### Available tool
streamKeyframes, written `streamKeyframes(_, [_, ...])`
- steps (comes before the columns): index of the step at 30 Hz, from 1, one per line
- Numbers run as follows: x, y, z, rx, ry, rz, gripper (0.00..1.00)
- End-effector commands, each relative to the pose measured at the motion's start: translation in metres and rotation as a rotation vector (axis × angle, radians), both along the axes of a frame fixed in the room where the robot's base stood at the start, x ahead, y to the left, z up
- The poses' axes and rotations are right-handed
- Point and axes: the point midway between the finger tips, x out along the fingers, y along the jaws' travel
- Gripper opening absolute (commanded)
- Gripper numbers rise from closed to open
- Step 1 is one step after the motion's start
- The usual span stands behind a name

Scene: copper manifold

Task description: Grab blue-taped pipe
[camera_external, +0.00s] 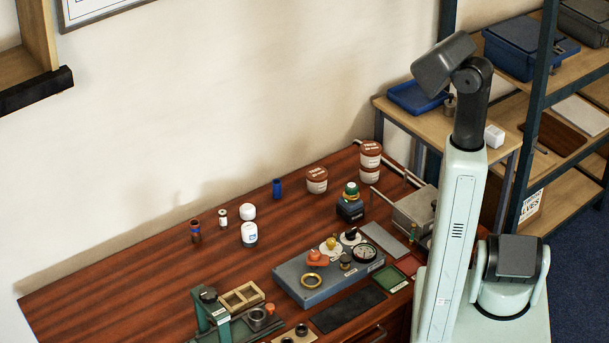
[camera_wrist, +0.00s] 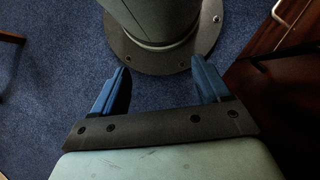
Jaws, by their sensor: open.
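A small copper-brown cylinder with a blue band (camera_external: 195,232) stands upright at the back left of the wooden table in the external view. It looks like the blue-taped pipe, but it is too small to be certain. A plain dark-blue cylinder (camera_external: 277,188) stands further right along the back. In the wrist view my gripper (camera_wrist: 160,66) is open, its two blue fingers wide apart with nothing between them. It is over the floor by my base, away from the cylinders. I cannot make out the fingers in the external view, and neither cylinder shows in the wrist view.
White jars (camera_external: 249,234) stand right of the banded cylinder. A green fixture (camera_external: 209,310) stands in front, and a grey-blue box (camera_external: 305,288) with fittings sits mid-table. Labelled tubs (camera_external: 317,180) stand at the back. The left tabletop (camera_external: 110,292) is clear. Shelving rises at right.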

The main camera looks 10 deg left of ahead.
Motion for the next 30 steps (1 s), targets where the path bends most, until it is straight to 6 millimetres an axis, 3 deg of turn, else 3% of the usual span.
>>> streamKeyframes(4, [0.0, 0.0, 0.0, 0.0, 0.0, 0.0, 0.75])
streamKeyframes(9, [0.0, 0.0, 0.0, 0.0, 0.0, 0.0, 0.59])
streamKeyframes(16, [0.001, 0.0, 0.0, 0.0, -0.002, -0.001, 0.59])
streamKeyframes(19, [0.01, -0.003, 0.0, 0.005, -0.021, -0.008, 0.59])
streamKeyframes(23, [0.043, -0.014, 0.001, 0.021, -0.092, -0.037, 0.59])
streamKeyframes(30, [0.131, -0.061, 0.016, 0.029, -0.293, -0.094, 0.59])
